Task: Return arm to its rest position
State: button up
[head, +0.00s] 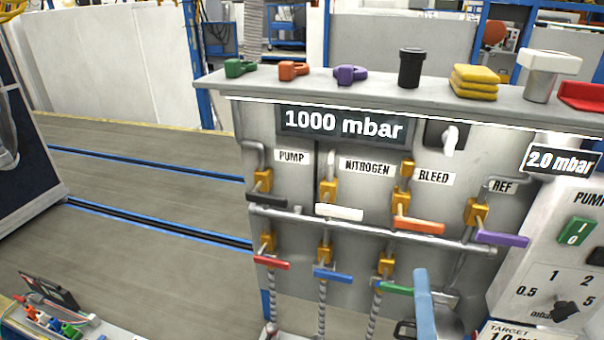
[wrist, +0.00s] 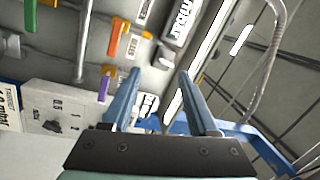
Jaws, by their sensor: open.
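My gripper (wrist: 160,74) shows in the wrist view, with its two blue-grey fingers apart and nothing between them.
Loose handles and a yellow stack (head: 475,81) sit on the top shelf (head: 380,94). A pump box (head: 555,255) stands at right. Open floor (head: 150,190) lies left.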

jog(key=w+a+r+n+t+y, duration=0.2)
jog(key=w+a+r+n, duration=0.15)
jog(key=r, duration=0.45)
jog(key=s+a+r+n+t, duration=0.2)
jog(key=a+r+n, duration=0.1)
jog(key=r, duration=0.6)
jog(key=s+a+r+n+t+y, duration=0.1)
jog(key=a+r+n, duration=0.3)
jog(key=r, duration=0.5)
jog(key=s+a+r+n+t, duration=0.2)
jog(key=r+n, duration=0.4)
jog(key=r, duration=0.3)
jog(key=shift+s+a+t+y, duration=0.4)
jog(key=shift+a+t, duration=0.2)
jog(key=shift+a, duration=0.3)
jog(key=shift+r, duration=0.1)
